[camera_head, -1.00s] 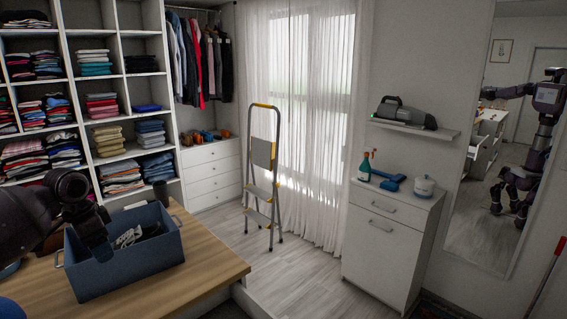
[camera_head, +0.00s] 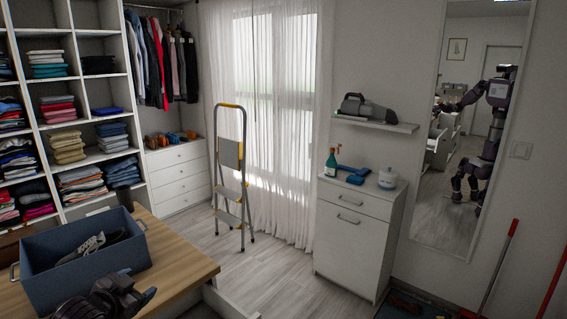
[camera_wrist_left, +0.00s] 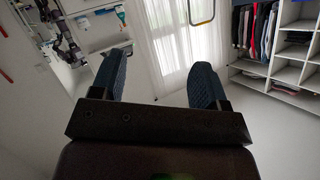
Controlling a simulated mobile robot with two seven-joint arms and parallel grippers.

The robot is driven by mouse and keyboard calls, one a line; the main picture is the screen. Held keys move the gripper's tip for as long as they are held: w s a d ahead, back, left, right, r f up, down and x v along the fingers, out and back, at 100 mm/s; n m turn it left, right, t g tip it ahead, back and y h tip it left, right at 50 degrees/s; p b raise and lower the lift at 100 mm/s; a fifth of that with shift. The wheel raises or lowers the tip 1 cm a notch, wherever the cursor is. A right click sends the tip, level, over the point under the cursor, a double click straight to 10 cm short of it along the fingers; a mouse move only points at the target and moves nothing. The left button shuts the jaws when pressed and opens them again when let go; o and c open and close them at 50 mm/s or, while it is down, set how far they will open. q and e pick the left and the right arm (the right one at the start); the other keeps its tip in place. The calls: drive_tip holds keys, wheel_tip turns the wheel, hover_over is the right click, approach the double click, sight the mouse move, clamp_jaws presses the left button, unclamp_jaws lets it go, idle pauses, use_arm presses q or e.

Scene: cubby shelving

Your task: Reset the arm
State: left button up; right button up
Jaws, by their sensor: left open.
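My left gripper (camera_head: 128,296) is low in the head view, over the near edge of the wooden table, in front of the blue bin. In the left wrist view its two blue-padded fingers (camera_wrist_left: 158,85) stand wide apart with nothing between them. The blue bin (camera_head: 85,278) sits on the table with grey and dark shoes (camera_head: 90,245) inside; the gripper is outside it. My right gripper is not in the head view, apart from my reflection in the mirror (camera_head: 470,150).
The wooden table (camera_head: 180,262) fills the lower left. Shelving with folded clothes (camera_head: 65,145) stands behind it. A stepladder (camera_head: 230,170) stands by the curtain. A white cabinet (camera_head: 350,235) holds a spray bottle (camera_head: 331,162). Red-handled tools (camera_head: 497,265) lean at right. The middle floor is clear.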

use_arm(q)
drive_tip(key=s+d+f+n+g+y, duration=0.1)
drive_tip(key=s+d+f, duration=0.3)
drive_tip(key=s+f, duration=0.6)
drive_tip(key=s+d+f+n+y+b, duration=0.1)
drive_tip(key=s+d+f+n, duration=0.2)
drive_tip(key=s+f, duration=0.7)
drive_tip(key=s+n, duration=0.1)
drive_tip(key=s, duration=0.6)
drive_tip(key=shift+s+d+f+n+g, duration=0.2)
drive_tip(key=shift+s+d+n+g, duration=0.1)
drive_tip(key=shift+d+g, duration=0.1)
